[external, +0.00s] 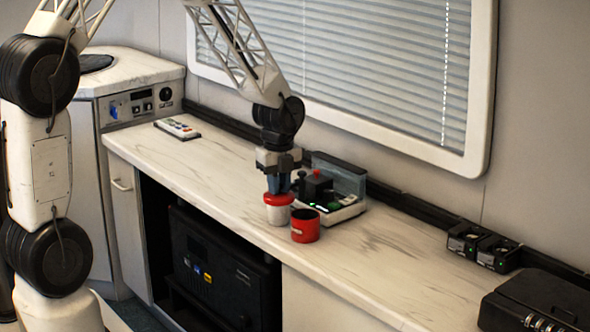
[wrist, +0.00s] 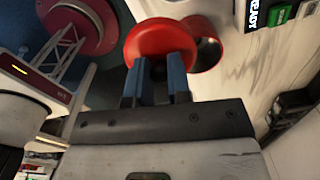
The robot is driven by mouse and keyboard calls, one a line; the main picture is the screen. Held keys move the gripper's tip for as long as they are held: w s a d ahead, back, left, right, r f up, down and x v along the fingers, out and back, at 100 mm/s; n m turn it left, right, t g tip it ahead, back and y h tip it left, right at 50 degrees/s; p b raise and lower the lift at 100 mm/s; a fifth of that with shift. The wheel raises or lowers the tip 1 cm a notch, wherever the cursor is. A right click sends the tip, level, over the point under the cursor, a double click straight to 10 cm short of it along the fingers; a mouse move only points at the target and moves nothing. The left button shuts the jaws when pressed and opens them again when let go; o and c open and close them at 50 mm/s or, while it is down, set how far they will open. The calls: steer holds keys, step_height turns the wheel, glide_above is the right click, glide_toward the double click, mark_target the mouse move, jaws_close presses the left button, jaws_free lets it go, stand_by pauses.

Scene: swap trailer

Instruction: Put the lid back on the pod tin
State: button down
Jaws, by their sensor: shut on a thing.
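A red round lid (external: 279,199) sits at the top of a white cylindrical tin (external: 278,216) on the counter. My gripper (external: 278,186) points down with its blue fingers shut on the lid. In the wrist view the lid (wrist: 160,40) lies at the tips of the blue fingers (wrist: 159,70) and hides the white tin. I cannot tell whether the lid is fully seated or just above the rim. An open red canister (external: 305,228) with a dark inside stands close to the right of the white tin; it also shows in the wrist view (wrist: 206,50).
A device with a black block and red knob (external: 316,174) stands just behind the tins. A remote (external: 177,129) lies at the left of the counter. Small black boxes (external: 480,246) and a black case (external: 540,303) are at the right. The counter between is clear.

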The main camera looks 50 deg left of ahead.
steer(key=w+d+r+m, duration=0.1)
steer(key=w+d+r, duration=0.2)
steer(key=w+d, duration=0.1)
steer(key=shift+d, duration=0.6)
steer(key=shift+f, duration=0.25)
steer(key=shift+f, duration=3)
steer(key=shift+f, duration=0.15)
stand_by(0.4)
steer(key=c, duration=1)
jaws_free()
steer(key=shift+o, duration=0.6)
steer(key=o, duration=0.4)
